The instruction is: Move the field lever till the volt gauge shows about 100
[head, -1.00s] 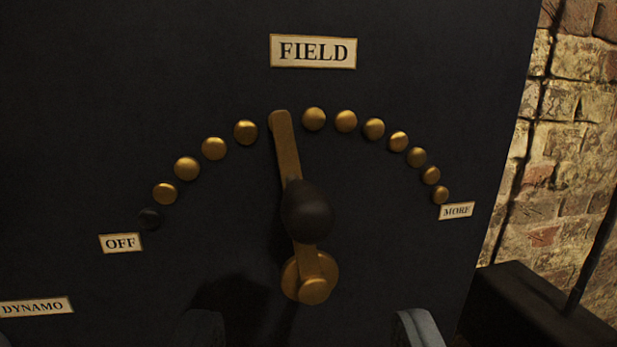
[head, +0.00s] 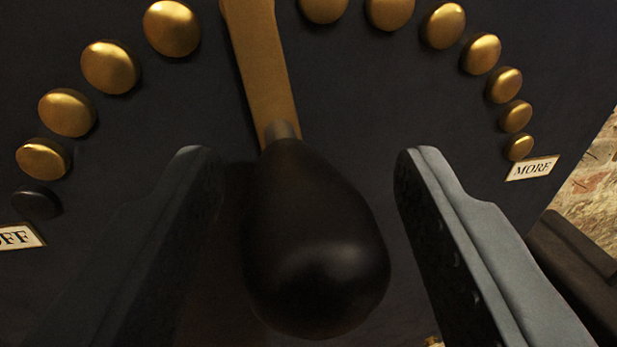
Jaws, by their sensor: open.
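The field lever (head: 262,62) is a flat brass arm on a dark panel. It points up and slightly left, toward the upper middle of an arc of brass studs. Its dark rounded knob (head: 316,240) is large in the centre of the head view. My gripper (head: 305,160) is open, with one finger on each side of the knob. A gap shows between the knob and the right finger; the left finger is dark and also looks apart from it. The lever's tip is cut off by the top edge and its pivot is mostly hidden behind the knob. The volt gauge is not in view.
Brass studs (head: 110,67) curve along both sides of the lever. A dark stud (head: 37,201) is by the OFF label (head: 18,237) at left. The MORE label (head: 532,168) is at the right end. A brick wall (head: 586,184) and a dark box (head: 572,262) lie beyond the panel.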

